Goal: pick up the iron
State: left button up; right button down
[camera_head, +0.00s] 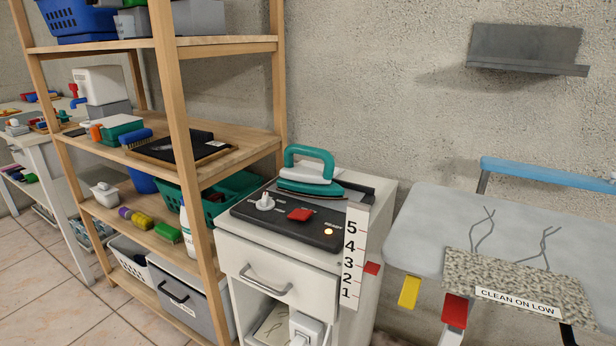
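The control panel has a white knob (265,201), a red switch (300,215) and a lit lamp (328,231). A wooden shelf rack (187,150) stands close on the left. An ironing board (430,225) with a "CLEAN ON LOW" label (518,302) is on the right.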

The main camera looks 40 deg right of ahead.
aim_at(314, 169)
jog(key=z, duration=1.85)
